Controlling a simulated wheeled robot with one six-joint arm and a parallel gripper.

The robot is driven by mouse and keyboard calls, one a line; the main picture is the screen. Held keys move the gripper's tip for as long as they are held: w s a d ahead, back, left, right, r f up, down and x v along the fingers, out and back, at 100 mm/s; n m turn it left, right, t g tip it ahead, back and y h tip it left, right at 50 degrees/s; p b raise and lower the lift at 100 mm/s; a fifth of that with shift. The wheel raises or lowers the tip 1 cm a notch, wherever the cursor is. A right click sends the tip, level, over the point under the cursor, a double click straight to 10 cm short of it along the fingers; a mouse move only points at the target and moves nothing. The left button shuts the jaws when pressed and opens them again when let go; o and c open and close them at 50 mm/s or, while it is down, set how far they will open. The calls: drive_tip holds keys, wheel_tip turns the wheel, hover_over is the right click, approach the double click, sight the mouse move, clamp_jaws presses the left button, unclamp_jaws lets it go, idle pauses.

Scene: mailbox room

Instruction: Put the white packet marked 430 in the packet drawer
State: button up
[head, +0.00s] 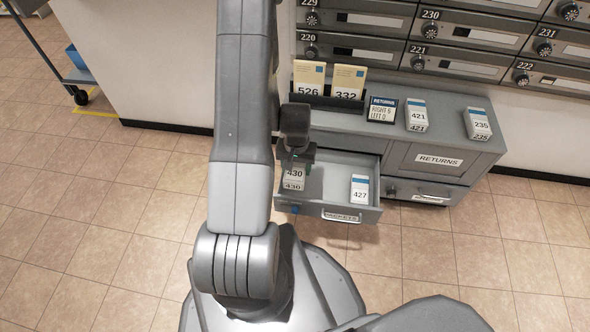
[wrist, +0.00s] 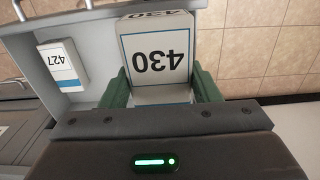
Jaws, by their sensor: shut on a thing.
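The white packet marked 430 (head: 294,176) is at the left part of the open packet drawer (head: 340,214), labelled PACKETS. In the wrist view the packet (wrist: 158,55) sits between the green fingers of my gripper (wrist: 160,92), which is shut on it. The packet is upright and within the drawer walls as seen from above. I cannot tell whether its base touches the drawer floor. In the head view my gripper (head: 297,155) comes down from above and hides the packet's top.
A packet marked 427 (head: 360,189) lies in the drawer's right part. Packets marked 421 (head: 416,115) and 235 (head: 478,124), a small sign (head: 382,109) and cards marked 526 (head: 308,80) and 332 (head: 348,82) are on the cabinet top. A RETURNS compartment (head: 438,160) is to the right.

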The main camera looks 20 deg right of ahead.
drive_tip(key=w+f, duration=0.1)
drive_tip(key=w+d+f+b, duration=0.1)
drive_tip(key=shift+d+f, duration=0.1)
drive_tip(key=shift+f, duration=0.2)
drive_tip(key=f+b, duration=0.2)
drive_tip(key=f, duration=0.1)
drive_tip(key=w+f+b, duration=0.1)
drive_tip(key=f+b, duration=0.1)
drive_tip(key=d+f+b, duration=0.1)
drive_tip(key=f+b, duration=0.2)
drive_tip(key=shift+w+f, duration=0.25)
drive_tip(key=shift+f, duration=0.05)
drive_tip(key=o, duration=1.1)
drive_tip(key=shift+o, duration=0.2)
wheel_tip(320, 180, up, 14)
drive_tip(key=p, duration=0.5)
drive_tip(key=shift+f, duration=0.2)
